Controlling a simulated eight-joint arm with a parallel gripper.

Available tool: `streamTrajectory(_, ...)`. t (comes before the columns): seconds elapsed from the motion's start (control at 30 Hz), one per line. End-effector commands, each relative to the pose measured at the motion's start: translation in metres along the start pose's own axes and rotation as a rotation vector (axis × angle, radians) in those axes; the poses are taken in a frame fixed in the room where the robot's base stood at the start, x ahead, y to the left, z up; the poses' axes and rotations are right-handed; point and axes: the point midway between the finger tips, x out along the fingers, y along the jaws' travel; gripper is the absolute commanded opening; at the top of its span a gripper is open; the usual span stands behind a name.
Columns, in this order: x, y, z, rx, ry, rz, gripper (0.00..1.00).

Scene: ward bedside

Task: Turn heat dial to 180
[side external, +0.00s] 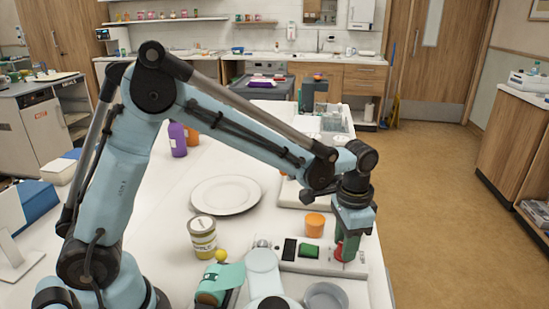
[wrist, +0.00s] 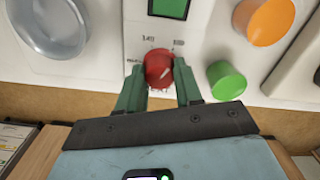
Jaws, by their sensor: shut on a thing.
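The red heat dial (wrist: 158,66) sits on a white panel (wrist: 120,42) in the wrist view. It has a pale pointer mark on its face, tilted toward the upper right of the picture. Small printed marks lie around it; one looks like 140, the others are too small to read. My gripper (wrist: 159,80) has a green finger on each side of the dial and is shut on it. In the side view my gripper (side external: 346,248) points down at the right end of the panel (side external: 311,267), and part of the red dial (side external: 338,251) shows beside the fingers.
A green rectangular piece (wrist: 168,8), a green round thing (wrist: 227,80), an orange round thing (wrist: 264,20) and a metal bowl (wrist: 48,25) surround the dial.

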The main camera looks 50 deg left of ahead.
Motion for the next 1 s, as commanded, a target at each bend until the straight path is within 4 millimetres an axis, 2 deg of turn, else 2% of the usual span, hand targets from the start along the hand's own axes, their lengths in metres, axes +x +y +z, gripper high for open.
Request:
streamTrajectory(0.7,-0.0007,0.0002,0.0002,0.680,-0.001,0.001,0.04)
streamTrajectory(1.0,-0.0007,0.0001,0.0002,0.919,-0.001,0.001,0.04)
